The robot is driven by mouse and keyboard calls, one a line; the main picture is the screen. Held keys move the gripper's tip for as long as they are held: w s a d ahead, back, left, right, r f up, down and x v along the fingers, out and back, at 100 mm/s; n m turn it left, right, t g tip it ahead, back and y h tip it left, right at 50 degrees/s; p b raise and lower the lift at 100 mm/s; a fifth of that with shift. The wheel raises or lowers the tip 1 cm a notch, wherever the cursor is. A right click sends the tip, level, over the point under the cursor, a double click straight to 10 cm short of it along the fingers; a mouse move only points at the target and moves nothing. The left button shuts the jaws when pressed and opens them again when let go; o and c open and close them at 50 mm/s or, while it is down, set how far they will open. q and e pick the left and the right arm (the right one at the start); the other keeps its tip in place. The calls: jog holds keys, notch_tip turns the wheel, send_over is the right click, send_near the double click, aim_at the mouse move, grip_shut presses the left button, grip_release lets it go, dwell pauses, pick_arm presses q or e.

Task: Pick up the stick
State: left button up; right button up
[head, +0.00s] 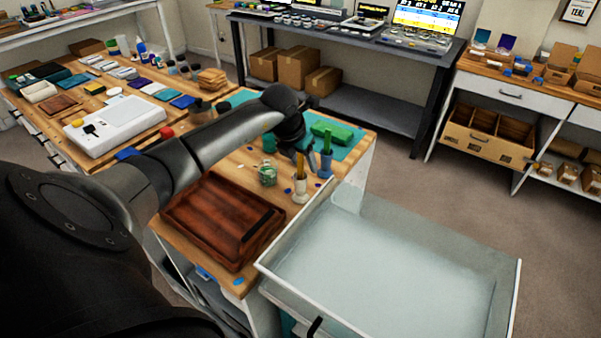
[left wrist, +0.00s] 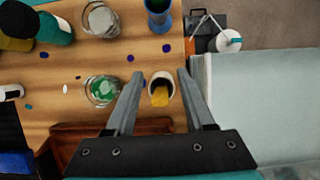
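The stick (head: 300,170) is yellowish and stands in a small white cup (head: 300,192) on the wooden worktable. In the left wrist view the stick (left wrist: 160,96) shows from above inside the cup's rim (left wrist: 162,77). My left gripper (head: 304,152) is above the table near the cup; in the left wrist view its fingers (left wrist: 161,74) are spread wide. The stick and cup appear between them, with nothing held. The exact height gap between fingertips and stick cannot be told. My right gripper is in neither view.
A blue cup (head: 325,165) stands close behind the white cup. A glass with green content (head: 267,174) is to the left. A brown wooden tray (head: 222,250) lies in front. A pale, white-rimmed open bin (head: 400,265) is at right.

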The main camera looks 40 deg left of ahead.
pick_arm(q)
grip_shut()
dwell(0.5)
jog(key=shift+r, duration=0.15)
